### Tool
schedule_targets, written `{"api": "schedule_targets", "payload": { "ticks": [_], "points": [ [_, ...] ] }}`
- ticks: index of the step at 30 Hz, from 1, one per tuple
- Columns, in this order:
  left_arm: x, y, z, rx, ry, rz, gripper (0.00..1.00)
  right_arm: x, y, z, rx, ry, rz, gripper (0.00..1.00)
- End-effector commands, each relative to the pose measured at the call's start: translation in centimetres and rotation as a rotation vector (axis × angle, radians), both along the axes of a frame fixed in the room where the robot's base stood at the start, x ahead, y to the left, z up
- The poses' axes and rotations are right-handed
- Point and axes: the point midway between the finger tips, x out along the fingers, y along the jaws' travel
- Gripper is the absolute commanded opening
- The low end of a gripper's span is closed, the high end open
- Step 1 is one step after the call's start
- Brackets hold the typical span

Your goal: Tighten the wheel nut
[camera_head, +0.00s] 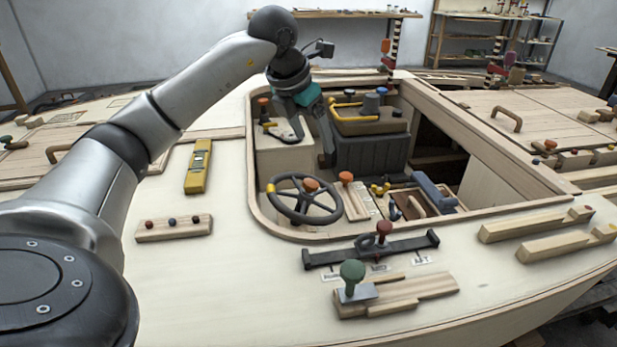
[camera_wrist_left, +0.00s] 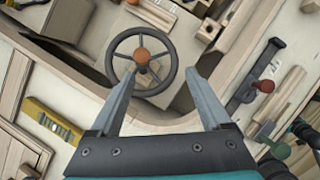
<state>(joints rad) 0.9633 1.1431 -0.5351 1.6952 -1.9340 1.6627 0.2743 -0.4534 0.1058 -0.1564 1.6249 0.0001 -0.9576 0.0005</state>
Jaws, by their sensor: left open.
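The black steering wheel (camera_head: 275,200) has spokes and a yellow mark on its rim, and stands at the front left of the cockpit. The orange-brown wheel nut (camera_head: 310,185) sits at its hub. In the left wrist view the nut (camera_wrist_left: 141,55) shows whole, on the hub of the wheel (camera_wrist_left: 115,62). My left gripper (camera_head: 312,147) is over the cockpit, beyond the wheel in the head view, with its fingers pointing down. In the wrist view its fingers (camera_wrist_left: 161,73) are wide apart and empty, and the nut appears between and slightly beyond the tips. My right gripper is not in view.
The wooden cockpit coaming (camera_head: 255,190) curves around the wheel. Another orange knob (camera_head: 346,177) stands on a block just right of it. A yellow level (camera_head: 198,166) lies on the left deck. A dark bar with a red knob (camera_head: 384,228) and a green-knobbed block (camera_head: 352,270) lie in front.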

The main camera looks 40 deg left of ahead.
Motion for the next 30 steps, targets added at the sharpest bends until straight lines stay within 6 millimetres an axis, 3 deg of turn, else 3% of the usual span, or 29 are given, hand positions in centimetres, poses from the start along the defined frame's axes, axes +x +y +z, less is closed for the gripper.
{"api": "schedule_targets", "payload": {
  "ticks": [4,11,13,30],
  "points": [
    [-0.5,1.9,-1.5,0.13,0.019,0.008,0.81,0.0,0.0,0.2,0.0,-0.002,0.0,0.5],
    [-0.3,2.5,-2.7,0.166,0.024,0.009,0.81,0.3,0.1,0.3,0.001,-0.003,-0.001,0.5],
    [0.0,2.6,-3.4,0.164,0.024,0.009,0.81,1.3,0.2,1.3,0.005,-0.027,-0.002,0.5],
    [3.2,3.8,-10.8,0.161,0.023,0.01,0.81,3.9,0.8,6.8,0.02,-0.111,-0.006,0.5]
  ]
}}
